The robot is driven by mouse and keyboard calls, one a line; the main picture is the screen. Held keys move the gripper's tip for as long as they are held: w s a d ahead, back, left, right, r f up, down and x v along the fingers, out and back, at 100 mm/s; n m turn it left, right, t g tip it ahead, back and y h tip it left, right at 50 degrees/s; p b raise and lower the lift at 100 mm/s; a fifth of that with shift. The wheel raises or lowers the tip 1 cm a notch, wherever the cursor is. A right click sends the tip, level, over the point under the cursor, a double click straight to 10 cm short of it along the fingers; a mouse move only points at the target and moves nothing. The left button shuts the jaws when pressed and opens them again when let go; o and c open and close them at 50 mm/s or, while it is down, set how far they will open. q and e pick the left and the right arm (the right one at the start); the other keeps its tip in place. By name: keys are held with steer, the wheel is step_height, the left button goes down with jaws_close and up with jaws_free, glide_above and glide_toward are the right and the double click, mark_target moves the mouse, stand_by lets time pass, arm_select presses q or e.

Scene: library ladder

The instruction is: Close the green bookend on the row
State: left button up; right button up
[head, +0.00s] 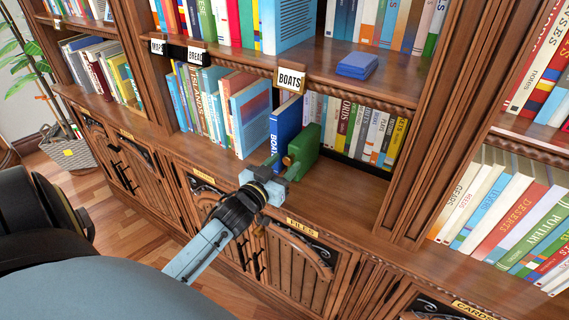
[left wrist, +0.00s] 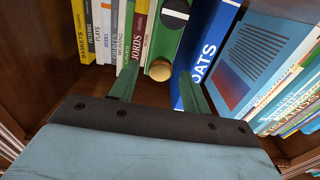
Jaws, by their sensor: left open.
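The green bookend (head: 307,150) stands upright on the middle shelf, just right of the blue BOATS book (head: 284,126). In the left wrist view the bookend (left wrist: 164,45) shows its round brass knob (left wrist: 161,69), with the BOATS book (left wrist: 207,50) close beside it. I cannot tell whether the two touch. My left gripper (head: 282,166) reaches in from the front at the bookend's knob. In the left wrist view its fingers (left wrist: 158,76) are apart, one on each side of the knob, and nothing is clamped. My right gripper is not in view.
Several books (head: 205,100) stand left of the BOATS book, and another row (head: 360,130) stands behind and right of the bookend. The shelf board (head: 345,185) right of the bookend is bare. A BOATS label (head: 290,79) hangs above. A blue book (head: 357,65) lies on the upper shelf.

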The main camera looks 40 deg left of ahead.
arm_select(q)
steer(key=shift+w, duration=0.5)
jaws_close()
steer(key=a, duration=0.4)
steer(key=s+a+p, duration=0.1)
steer(key=a, duration=0.9)
steer(key=shift+s, duration=0.4)
jaws_free()
steer(key=shift+d, duration=0.1)
